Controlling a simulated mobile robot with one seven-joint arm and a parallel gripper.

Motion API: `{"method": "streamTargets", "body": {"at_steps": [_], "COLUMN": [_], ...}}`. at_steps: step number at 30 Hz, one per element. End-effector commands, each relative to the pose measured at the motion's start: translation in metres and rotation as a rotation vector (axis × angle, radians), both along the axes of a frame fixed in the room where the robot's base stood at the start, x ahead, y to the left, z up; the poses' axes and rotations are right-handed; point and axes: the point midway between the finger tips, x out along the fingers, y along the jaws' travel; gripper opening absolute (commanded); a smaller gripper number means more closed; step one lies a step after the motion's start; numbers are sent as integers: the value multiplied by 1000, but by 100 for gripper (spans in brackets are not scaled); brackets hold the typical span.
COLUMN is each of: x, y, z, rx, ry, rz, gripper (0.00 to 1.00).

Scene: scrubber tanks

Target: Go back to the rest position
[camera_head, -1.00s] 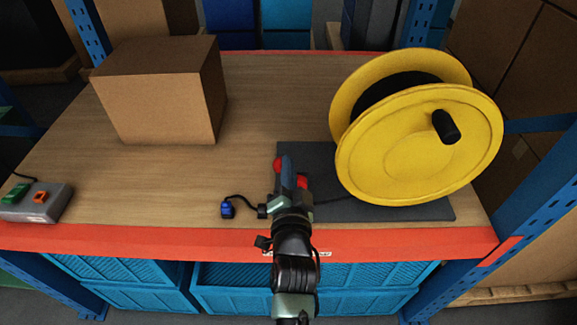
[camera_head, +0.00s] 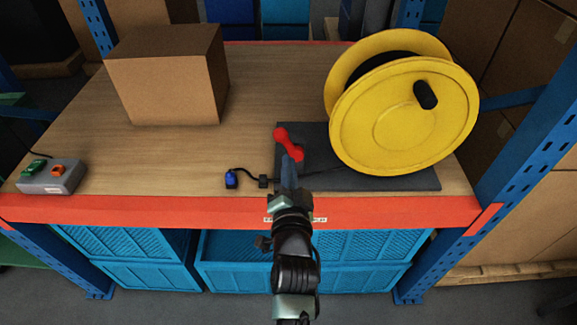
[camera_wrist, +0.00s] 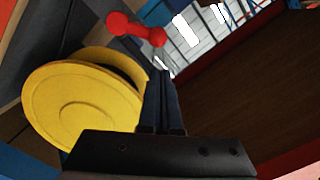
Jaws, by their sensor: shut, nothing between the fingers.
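My gripper (camera_head: 289,172) is shut and empty above the front edge of the wooden shelf top (camera_head: 150,165). Its fingers also show in the wrist view (camera_wrist: 160,102), close together. A red double-knobbed handle (camera_head: 288,145) is just beyond the fingertips, at the left side of the dark base plate (camera_head: 408,182). It also shows in the wrist view (camera_wrist: 136,29), apart from the fingers. Where the handle is fixed is not clear.
A yellow cable reel (camera_head: 400,118) stands on the plate at right. A blue plug (camera_head: 231,179) lies left of my gripper on a black cable. A cardboard box (camera_head: 170,75) and a grey button box (camera_head: 52,177) are at left. Blue crates (camera_head: 135,248) sit below.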

Motion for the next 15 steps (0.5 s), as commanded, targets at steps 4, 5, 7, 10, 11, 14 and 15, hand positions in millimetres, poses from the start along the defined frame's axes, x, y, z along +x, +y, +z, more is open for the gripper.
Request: {"method": "streamTargets", "body": {"at_steps": [4, 5, 7, 10, 11, 14, 15], "x": [0, 0, 0, 1, 2, 7, 9], "y": [0, 0, 0, 0, 1, 2, 3], "z": [0, 0, 0, 5, 11, 48, 72], "rx": [0, 0, 0, -6, -12, -57, -86], "ry": [0, 0, 0, -8, -17, -69, -102], "rz": [0, 0, 0, 1, 2, 6, 8], "gripper": [0, 0, 0, 0, 0, 0, 0]}}
